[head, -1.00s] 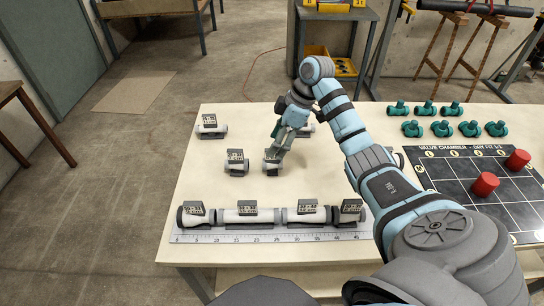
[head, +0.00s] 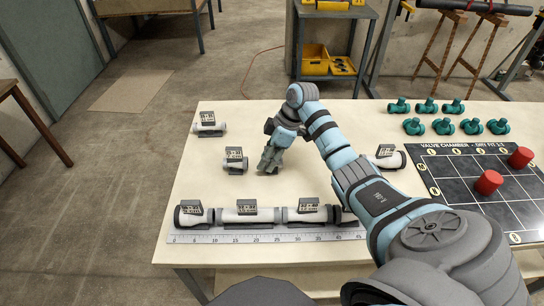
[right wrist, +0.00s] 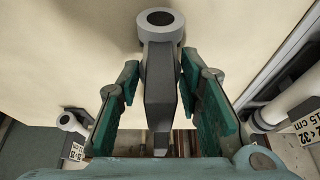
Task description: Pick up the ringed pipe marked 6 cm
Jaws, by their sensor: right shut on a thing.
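My right gripper (head: 267,168) is low over the table, left of the centre of the head view. In the right wrist view my right gripper (right wrist: 160,85) has its green pads on either side of a dark grey block joined to a short pipe with a pale ring end (right wrist: 160,32). It is shut on this piece. The ring's dark bore faces the camera. No 6 cm mark is readable on it, and the gripper hides most of it in the head view. My left gripper is not in view.
Other labelled pipes lie at the left (head: 235,162), back left (head: 209,126) and right of my arm (head: 392,159). A row of pipes (head: 245,216) lies along a ruler (head: 265,236). A dark grid board (head: 455,170), red cylinders (head: 487,182) and green valves (head: 414,126) are at the right.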

